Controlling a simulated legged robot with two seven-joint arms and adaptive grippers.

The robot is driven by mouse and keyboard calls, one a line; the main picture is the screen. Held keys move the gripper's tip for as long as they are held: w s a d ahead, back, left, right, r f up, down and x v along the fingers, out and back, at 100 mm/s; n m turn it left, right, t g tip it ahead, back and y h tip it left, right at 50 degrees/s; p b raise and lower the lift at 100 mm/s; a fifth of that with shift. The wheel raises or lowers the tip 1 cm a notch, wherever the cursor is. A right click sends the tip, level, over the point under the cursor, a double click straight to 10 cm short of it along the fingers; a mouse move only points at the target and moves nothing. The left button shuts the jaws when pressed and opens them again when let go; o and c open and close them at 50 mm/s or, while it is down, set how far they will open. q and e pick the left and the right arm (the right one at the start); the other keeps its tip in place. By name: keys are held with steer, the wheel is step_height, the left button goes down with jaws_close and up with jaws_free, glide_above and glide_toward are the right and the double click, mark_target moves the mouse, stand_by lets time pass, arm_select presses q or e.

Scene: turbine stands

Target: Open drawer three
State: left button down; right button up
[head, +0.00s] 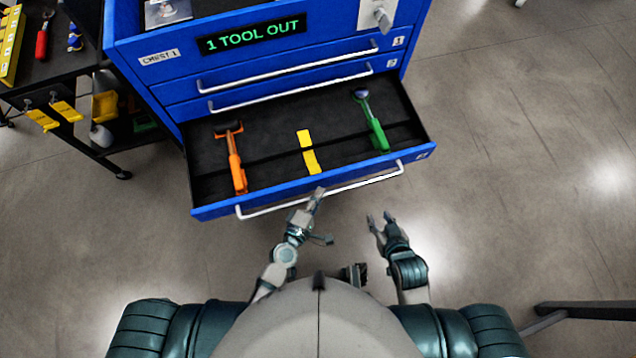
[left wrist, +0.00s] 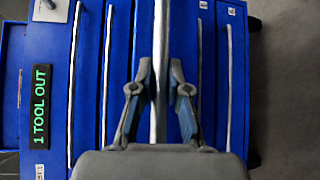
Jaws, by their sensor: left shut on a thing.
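The third drawer (head: 222,209) of the blue chest is pulled out, with its dark inside showing. An orange-handled tool (head: 236,165) lies at its left and a green-handled tool (head: 375,125) at its right.
The two drawers above (head: 180,90) are shut. A lit sign (head: 251,33) on the chest reads "1 TOOL OUT". A dark cart (head: 70,75) with tools and yellow bins stands at the left. The floor (head: 520,150) at the right is clear. A dark bar (head: 590,310) shows at lower right.

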arm_select(q)
steer(key=shift+s+d+f, duration=0.15)
steer(key=shift+f, duration=0.15)
steer(key=c, duration=1.1)
jaws_free()
steer(key=shift+c, duration=0.2)
steer(key=shift+r, duration=0.1)
steer(key=v, duration=1.1)
steer(key=shift+s+a, duration=0.25)
steer(key=shift+a, duration=0.1)
